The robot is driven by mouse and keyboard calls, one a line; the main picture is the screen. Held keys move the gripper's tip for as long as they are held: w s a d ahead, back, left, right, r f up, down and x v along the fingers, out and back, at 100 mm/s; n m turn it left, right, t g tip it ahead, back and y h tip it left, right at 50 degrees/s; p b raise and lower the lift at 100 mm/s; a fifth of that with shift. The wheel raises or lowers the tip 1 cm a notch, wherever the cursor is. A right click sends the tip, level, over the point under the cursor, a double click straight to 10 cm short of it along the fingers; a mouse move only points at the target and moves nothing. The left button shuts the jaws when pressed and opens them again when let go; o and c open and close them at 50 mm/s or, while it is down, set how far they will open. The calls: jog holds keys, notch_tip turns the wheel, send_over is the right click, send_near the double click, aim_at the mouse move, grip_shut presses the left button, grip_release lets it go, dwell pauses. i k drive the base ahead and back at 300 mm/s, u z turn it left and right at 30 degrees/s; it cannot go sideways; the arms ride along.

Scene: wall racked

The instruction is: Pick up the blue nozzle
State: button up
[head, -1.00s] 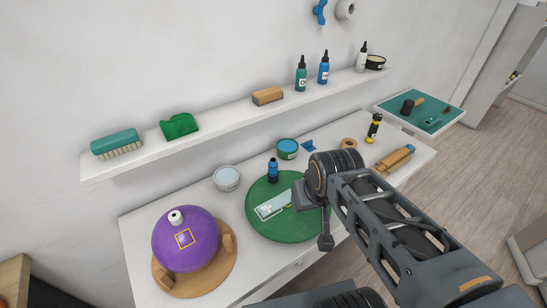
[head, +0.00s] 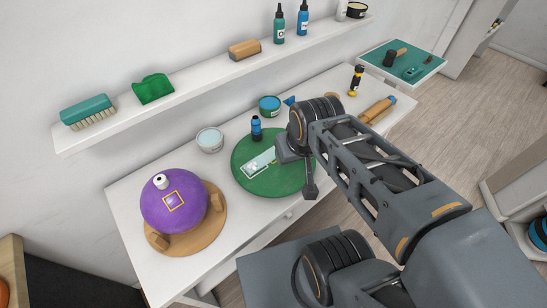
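I cannot pick out the blue nozzle with certainty. A small blue angular piece (head: 289,100) lies on the white table behind my wrist, next to the green tub with a blue top. A small dark bottle with a blue body (head: 256,128) stands upright on the green round mat (head: 262,186). The blue fitting seen on the wall earlier is out of view now. My gripper (head: 298,174) hangs over the right part of the mat, seen from behind and the side. Its fingers are mostly hidden, so its opening and any hold do not show.
A purple ball (head: 172,202) sits on a wooden stand at the table's left. A white shelf (head: 205,85) above holds a brush, a green piece, a wooden block and bottles.

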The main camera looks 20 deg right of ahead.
aim_at(255, 121)
jog(key=u, duration=3.4)
jog(key=k, duration=0.95)
jog(key=z, duration=0.9)
jog(key=i, duration=0.5)
jog(key=u, duration=0.05)
